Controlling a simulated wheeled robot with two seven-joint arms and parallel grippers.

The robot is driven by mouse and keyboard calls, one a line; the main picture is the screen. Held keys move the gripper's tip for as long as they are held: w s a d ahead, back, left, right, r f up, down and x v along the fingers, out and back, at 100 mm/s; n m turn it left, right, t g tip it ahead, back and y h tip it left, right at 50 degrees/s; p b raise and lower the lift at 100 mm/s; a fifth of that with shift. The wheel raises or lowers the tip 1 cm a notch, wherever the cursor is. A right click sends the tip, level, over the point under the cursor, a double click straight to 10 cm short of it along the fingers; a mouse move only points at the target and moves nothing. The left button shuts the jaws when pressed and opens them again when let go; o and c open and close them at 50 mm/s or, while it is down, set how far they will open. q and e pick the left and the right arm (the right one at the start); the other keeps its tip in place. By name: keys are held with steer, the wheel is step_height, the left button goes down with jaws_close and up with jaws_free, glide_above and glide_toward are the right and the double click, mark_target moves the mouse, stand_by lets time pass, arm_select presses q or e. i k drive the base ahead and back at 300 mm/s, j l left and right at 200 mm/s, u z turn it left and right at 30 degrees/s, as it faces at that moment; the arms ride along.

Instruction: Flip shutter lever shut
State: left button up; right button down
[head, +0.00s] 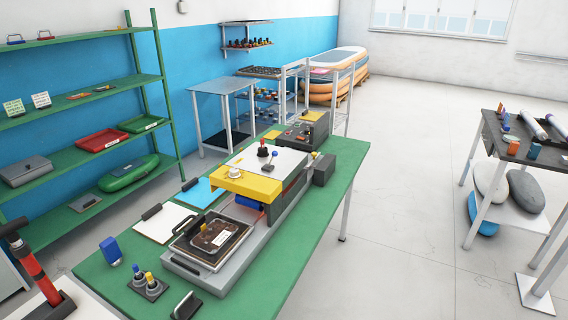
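A grey machine with a yellow front block (247,184) stands on the green-topped table (330,185). On its white top sit a red-and-black knob (263,148) and a small blue-tipped piece (273,154). A pale round knob (235,172) sits on the yellow block. In front of it, a tray with a dark plate (212,240) and a black handle lies on the machine's base. A dark control box (303,130) stands behind. I cannot tell which part is the shutter lever, or whether it is open or shut. Neither of my grippers is in view.
Clipboards (165,222), a blue block (111,249), a holder with blue and yellow knobs (148,283) and a black stand (186,305) lie on the table's left and front. A red-and-black pump (30,262) stands at lower left.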

mark_target(275, 154)
steer(key=u, duration=0.5)
steer(key=i+l+u, duration=0.2)
steer(key=l+u, duration=0.2)
steer(key=l, duration=0.25)
steer(key=i+l+u, duration=0.2)
steer(key=l, duration=0.15)
steer(key=l+u, duration=0.2)
steer(key=l, duration=0.15)
steer(key=i+l, duration=0.1)
steer(key=l, duration=0.4)
steer(key=i+l, duration=0.1)
steer(key=l, duration=0.4)
